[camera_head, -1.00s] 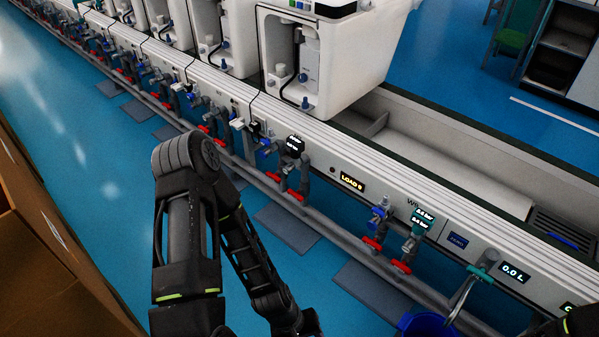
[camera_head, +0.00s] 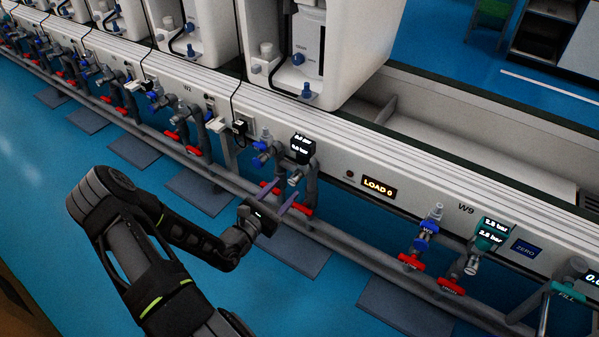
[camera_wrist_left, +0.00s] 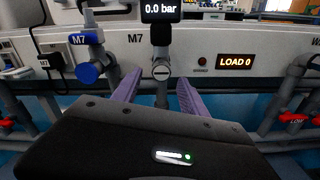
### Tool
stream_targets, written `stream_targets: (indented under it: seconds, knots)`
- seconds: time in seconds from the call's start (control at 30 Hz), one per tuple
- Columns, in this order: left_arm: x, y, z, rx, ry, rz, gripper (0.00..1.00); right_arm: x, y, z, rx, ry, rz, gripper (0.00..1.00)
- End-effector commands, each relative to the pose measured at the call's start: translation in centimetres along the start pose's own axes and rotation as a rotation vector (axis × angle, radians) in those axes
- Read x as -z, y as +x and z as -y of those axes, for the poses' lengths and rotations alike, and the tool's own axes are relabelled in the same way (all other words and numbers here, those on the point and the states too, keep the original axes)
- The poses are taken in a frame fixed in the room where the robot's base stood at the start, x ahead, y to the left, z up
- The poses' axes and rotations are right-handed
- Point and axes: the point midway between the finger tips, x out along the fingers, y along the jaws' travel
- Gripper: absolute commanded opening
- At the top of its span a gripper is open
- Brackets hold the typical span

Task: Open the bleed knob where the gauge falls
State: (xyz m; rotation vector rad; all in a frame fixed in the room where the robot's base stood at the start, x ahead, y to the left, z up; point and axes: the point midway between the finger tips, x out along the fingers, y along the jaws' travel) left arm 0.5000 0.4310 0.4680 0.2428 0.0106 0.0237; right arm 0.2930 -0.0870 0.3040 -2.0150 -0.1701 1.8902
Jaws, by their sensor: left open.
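My left gripper (camera_head: 280,193) is open, its two purple fingers pointing at the pipes under the black gauge (camera_head: 300,147). In the left wrist view that gauge (camera_wrist_left: 163,11) reads 0.0 bar. Below it, a round grey slotted bleed knob (camera_wrist_left: 161,71) appears between and beyond the open fingers (camera_wrist_left: 157,90); I cannot tell if they touch it. A blue knob (camera_wrist_left: 89,72) marked M7 is left of it. In the head view a teal gauge (camera_head: 492,235) further right seems to read 2.8 bar, with a grey knob (camera_head: 472,265) below it. My right gripper is out of view.
Red valve handles (camera_head: 411,262) line the lower pipe (camera_head: 345,243). A LOAD 0 display (camera_head: 378,189) and a ZERO panel (camera_head: 526,249) are on the white rail. A white tank (camera_head: 330,50) stands behind. A teal FILL tap (camera_head: 570,290) is at lower right.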

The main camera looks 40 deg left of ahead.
Motion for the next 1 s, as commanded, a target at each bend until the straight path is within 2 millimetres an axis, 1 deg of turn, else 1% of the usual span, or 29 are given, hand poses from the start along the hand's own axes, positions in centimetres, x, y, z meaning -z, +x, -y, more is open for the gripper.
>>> stream_targets:
  seconds: [0.07,0.33,0.47,0.57,0.9,1.0]
  knots:
    - [-0.3,0.0,-0.1,-0.005,0.017,0.011,0.51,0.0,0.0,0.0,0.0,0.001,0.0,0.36]
    - [-0.2,0.0,0.0,-0.001,0.02,0.009,0.51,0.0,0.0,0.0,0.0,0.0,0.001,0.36]
    - [-0.1,0.5,0.1,0.001,0.02,0.01,0.51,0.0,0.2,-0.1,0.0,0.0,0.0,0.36]
    - [-0.1,1.4,0.1,0.001,0.021,0.011,0.51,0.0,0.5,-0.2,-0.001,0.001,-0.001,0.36]
    - [0.0,6.4,0.2,0.003,0.02,0.01,0.51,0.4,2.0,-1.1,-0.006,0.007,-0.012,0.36]
    - [-0.1,7.4,0.1,0.001,0.02,0.009,0.51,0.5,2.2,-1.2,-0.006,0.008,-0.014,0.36]
